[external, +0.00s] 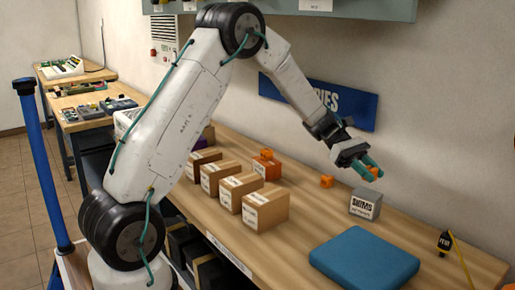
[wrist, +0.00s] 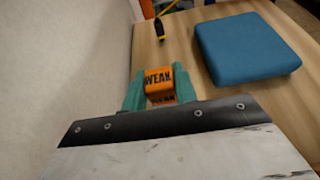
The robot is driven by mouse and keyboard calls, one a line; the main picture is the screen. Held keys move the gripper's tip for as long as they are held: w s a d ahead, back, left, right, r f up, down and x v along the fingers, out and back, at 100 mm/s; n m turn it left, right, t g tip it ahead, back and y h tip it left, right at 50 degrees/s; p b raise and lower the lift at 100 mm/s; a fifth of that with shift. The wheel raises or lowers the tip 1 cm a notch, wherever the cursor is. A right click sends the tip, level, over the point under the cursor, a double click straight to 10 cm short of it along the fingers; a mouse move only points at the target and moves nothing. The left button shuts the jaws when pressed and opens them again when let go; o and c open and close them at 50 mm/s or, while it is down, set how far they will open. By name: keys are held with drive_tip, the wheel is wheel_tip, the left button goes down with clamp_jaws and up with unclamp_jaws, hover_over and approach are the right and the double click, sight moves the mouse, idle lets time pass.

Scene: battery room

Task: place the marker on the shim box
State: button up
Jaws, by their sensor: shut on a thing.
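My gripper (external: 369,168) is shut on an orange marker block (external: 375,172), which is held above the bench. In the wrist view the marker (wrist: 159,84) reads "WEAK" and sits between the green fingertips of my gripper (wrist: 160,92). The shim box (external: 365,205) is a small grey box labelled "SHIMS" that stands on the bench, just below my gripper in the external view. The gap between the marker and the box is hard to judge. I cannot make out the shim box in the wrist view.
A blue pad (external: 364,257) lies in front of the shim box. A yellow and black tool (external: 445,242) is to the right. Several cardboard boxes (external: 265,205) line the left, with an orange box (external: 267,165) behind. A small orange cube (external: 327,181) sits near the wall.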

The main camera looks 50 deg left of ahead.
sight(367, 192)
drive_tip(key=shift+f, duration=1.8)
drive_tip(key=shift+f, duration=0.15)
drive_tip(key=o, duration=0.9)
drive_tip(key=shift+o, duration=0.2)
